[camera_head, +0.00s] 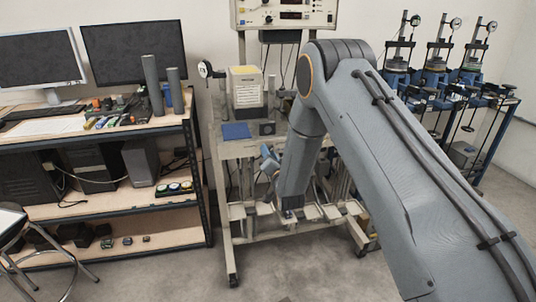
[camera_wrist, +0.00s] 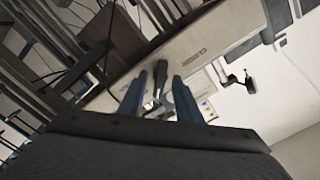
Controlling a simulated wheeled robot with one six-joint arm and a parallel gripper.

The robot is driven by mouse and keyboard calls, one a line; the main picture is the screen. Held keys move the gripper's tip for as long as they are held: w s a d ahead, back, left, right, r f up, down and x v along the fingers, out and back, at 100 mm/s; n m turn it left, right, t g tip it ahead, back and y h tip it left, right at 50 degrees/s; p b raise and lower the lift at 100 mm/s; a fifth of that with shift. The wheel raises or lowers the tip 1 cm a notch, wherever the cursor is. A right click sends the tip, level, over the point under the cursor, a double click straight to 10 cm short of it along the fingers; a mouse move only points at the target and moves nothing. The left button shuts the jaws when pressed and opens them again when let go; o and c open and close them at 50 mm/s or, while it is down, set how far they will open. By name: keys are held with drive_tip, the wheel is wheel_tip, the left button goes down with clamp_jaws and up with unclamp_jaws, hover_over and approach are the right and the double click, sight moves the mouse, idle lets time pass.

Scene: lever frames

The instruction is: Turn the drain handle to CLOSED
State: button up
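In the wrist view, a dark handle (camera_wrist: 155,88) stands in front of a pale beige panel (camera_wrist: 215,38). My gripper (camera_wrist: 159,76) has its two blue-grey fingers apart, one on each side of the handle. I cannot tell whether either finger touches it. Small dark lettering (camera_wrist: 195,57) is on the panel to the upper right of the handle, too blurred to read surely. Another faint mark lies near the left finger. The handle's lower end is partly hidden by my gripper body. In the head view, my arm covers part of the test bench (camera_head: 240,150), and I cannot make out the handle there.
A dark gauge-like part (camera_wrist: 235,79) projects right of the panel in the wrist view. In the head view, a shelf with monitors (camera_head: 135,50) stands left, and blue test stands (camera_head: 435,75) stand back right. Open floor (camera_head: 180,275) lies in front of the bench.

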clamp_jaws()
drive_tip(key=n+b, duration=0.2)
drive_tip(key=n, duration=0.4)
drive_tip(key=n+b, duration=0.2)
drive_tip(key=n, duration=0.4)
drive_tip(key=n+b, duration=0.3)
drive_tip(key=n, duration=0.2)
drive_tip(key=shift+s+a+n, duration=0.1)
drive_tip(key=shift+a+n, duration=0.15)
drive_tip(key=shift+n, duration=0.15)
idle(0.5)
unclamp_jaws()
drive_tip(key=shift+a, duration=0.15)
